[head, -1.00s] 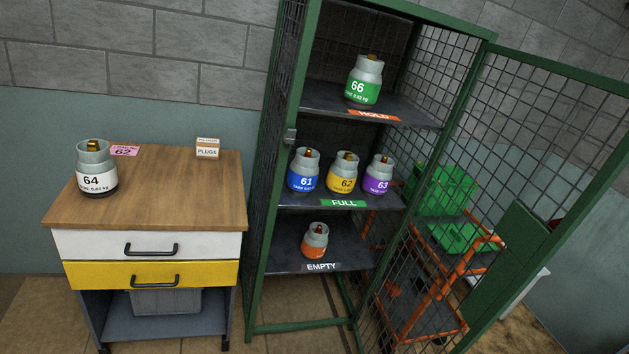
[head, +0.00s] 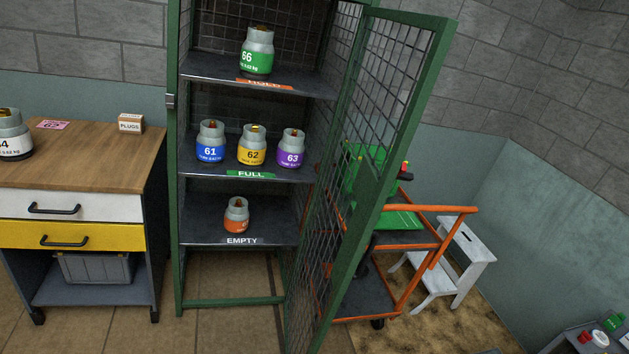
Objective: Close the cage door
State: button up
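The green cage (head: 173,220) stands left of centre with its front open. Its green mesh door (head: 415,112) hangs on the right side of the opening and stands ajar, swung out toward me. I see the door at a steep slant, with a solid green plate around its mid height. A small grey catch (head: 170,101) sits on the cage's left front post. Cylinder 66 (head: 257,53) stands on the HOLD shelf. Cylinders 61 (head: 210,143), 62 (head: 252,147) and 63 (head: 290,149) stand on the FULL shelf. An orange-labelled cylinder (head: 236,217) stands on the EMPTY shelf. My gripper is out of view.
A wood-topped drawer cabinet (head: 100,160) stands left of the cage, with a PLUGS box (head: 130,123) on it. An orange trolley (head: 440,240) with a green load stands behind the door. A white step stool (head: 465,255) is right of it. Floor before the cage looks clear.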

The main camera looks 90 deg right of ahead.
aim_at(371, 187)
jog(key=k, duration=1.2)
jog(key=z, duration=1.75)
jog(key=i, duration=1)
jog(key=z, duration=0.55)
jog(key=k, duration=0.65)
